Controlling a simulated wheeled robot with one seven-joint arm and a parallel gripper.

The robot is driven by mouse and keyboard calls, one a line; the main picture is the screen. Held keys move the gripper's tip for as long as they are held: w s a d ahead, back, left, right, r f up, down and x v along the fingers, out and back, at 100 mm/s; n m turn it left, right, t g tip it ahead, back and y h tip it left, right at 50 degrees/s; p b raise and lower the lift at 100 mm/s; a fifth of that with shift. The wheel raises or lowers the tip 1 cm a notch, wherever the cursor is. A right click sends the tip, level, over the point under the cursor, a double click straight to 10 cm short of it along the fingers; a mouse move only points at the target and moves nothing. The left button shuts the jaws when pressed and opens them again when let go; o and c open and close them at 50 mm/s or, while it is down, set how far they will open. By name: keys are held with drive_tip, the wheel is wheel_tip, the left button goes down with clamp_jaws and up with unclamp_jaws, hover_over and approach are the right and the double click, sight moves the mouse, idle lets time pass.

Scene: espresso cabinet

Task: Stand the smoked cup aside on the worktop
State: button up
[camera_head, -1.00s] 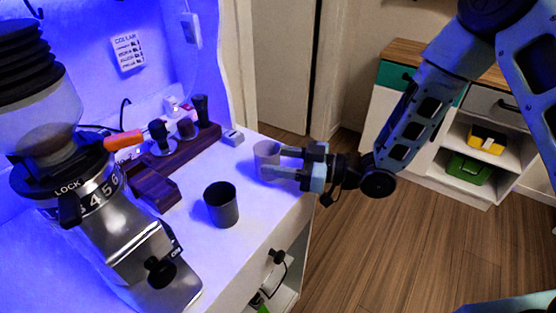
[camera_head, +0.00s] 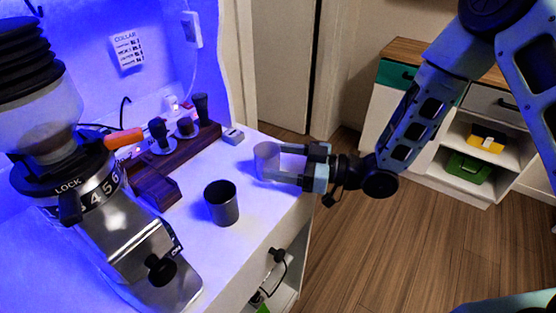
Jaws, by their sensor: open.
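The smoked cup (camera_head: 266,158), greyish and translucent, stands upright on the white worktop (camera_head: 240,245) near its back right edge. My gripper (camera_head: 283,162) reaches in from the right at the cup. Its fingers are open, and their tips lie close around the cup's right side. I cannot tell whether either fingertip touches it. A dark grey cup (camera_head: 222,205) stands upright on the worktop, to the left and nearer.
A large coffee grinder (camera_head: 115,215) fills the left side. A dark wooden rack (camera_head: 165,172) with tampers stands behind the dark cup.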

drive_tip(key=b+v, duration=0.2)
drive_tip(key=v, duration=0.9)
drive_tip(key=shift+d, duration=0.25)
drive_tip(key=shift+s, duration=0.1)
